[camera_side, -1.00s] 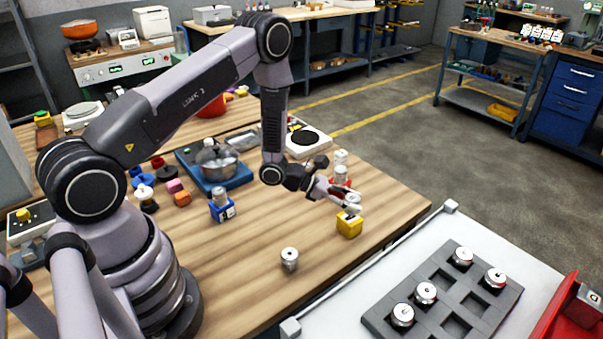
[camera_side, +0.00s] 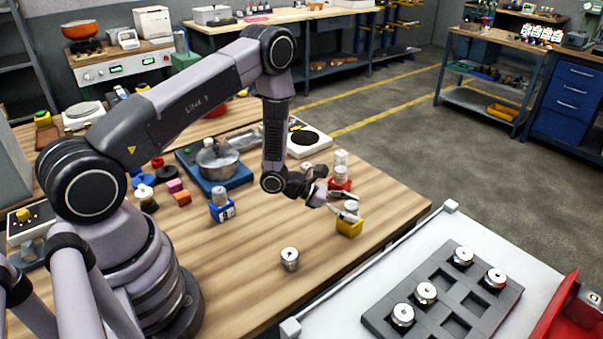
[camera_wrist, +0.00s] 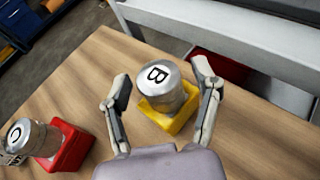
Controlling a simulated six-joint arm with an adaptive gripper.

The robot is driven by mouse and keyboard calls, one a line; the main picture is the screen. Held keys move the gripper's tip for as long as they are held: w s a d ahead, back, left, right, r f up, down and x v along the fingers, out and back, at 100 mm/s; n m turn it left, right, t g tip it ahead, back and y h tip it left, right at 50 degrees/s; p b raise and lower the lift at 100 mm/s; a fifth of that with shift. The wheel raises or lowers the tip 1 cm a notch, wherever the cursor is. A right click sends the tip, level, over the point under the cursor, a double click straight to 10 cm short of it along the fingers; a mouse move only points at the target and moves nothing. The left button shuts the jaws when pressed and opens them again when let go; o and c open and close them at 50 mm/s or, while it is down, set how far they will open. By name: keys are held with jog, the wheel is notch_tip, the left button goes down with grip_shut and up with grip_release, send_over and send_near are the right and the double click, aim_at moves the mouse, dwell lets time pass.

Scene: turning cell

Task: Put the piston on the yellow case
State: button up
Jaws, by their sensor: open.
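The yellow case (camera_side: 349,229) stands on the wooden table near its right edge. A silver piston marked B (camera_wrist: 158,77) sits upright on the yellow case (camera_wrist: 181,121) in the wrist view. My gripper (camera_side: 344,205) is open, with one finger on each side of this piston. In the wrist view, gaps show between the piston and both fingers of my gripper (camera_wrist: 165,88). Another silver piston (camera_side: 289,259) stands alone on the bare table, nearer the front.
A red case (camera_wrist: 72,147) holding a piston marked C (camera_wrist: 28,137) stands close beside the yellow one. A blue case (camera_side: 222,213) with a piston stands left. A grey tray (camera_side: 447,276) with several pistons lies right. The table front is mostly clear.

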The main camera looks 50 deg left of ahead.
jog(key=shift+r, duration=0.15)
jog(key=v, duration=1.1)
jog(key=s+d+r+m+g, duration=0.3)
jog(key=s+r+m, duration=0.15)
jog(key=r, duration=0.25)
jog(key=s+d+r+m+g+h, duration=0.1)
jog(key=s+d+r+m+g, duration=0.2)
jog(key=r+m, duration=0.35)
jog(key=s+d+r+m+g, duration=0.25)
jog(key=s+r+m, duration=0.2)
jog(key=r, duration=0.35)
jog(key=s+a+r+m+t+y, duration=0.2)
jog(key=s+a+r+m+y, duration=0.2)
jog(key=s+m+y, duration=0.1)
jog(key=s+a+r+m+t+y, duration=0.2)
jog(key=s+a+r+m+y, duration=0.2)
jog(key=s+r+m+y, duration=0.1)
jog(key=s+m, duration=0.1)
jog(key=s, duration=0.1)
jog(key=shift+s+r+t, duration=0.3)
jog(key=shift+s+t, duration=0.05)
